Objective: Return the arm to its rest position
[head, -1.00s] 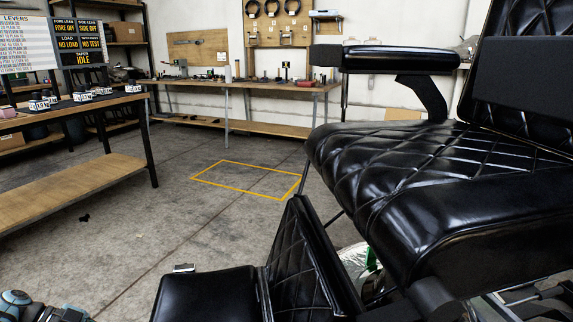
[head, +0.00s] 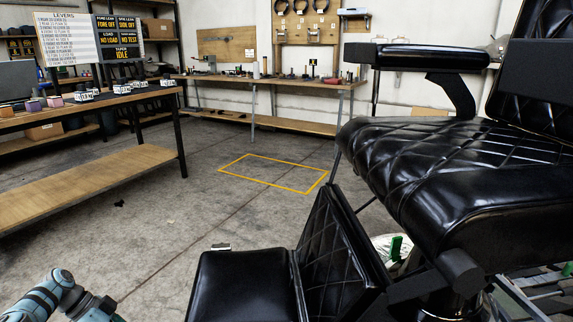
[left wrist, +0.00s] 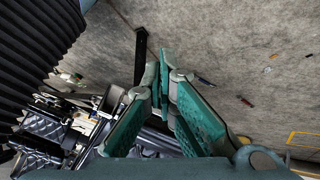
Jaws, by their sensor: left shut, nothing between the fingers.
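My left arm shows only in part at the bottom left corner of the head view, as teal and black links, low and to the left of the barber chair's footrest. Its gripper is outside that view. In the left wrist view my left gripper (left wrist: 161,82) has its green fingers brought together at the tips with nothing between them. Grey concrete floor lies behind the fingers. My right arm and gripper are in neither view.
The black quilted barber chair (head: 420,170) fills the right side, with its footrest (head: 240,285) at lower middle. A workbench (head: 90,170) stands at left, another bench (head: 270,80) along the back wall. Floor around the yellow rectangle (head: 272,184) is clear.

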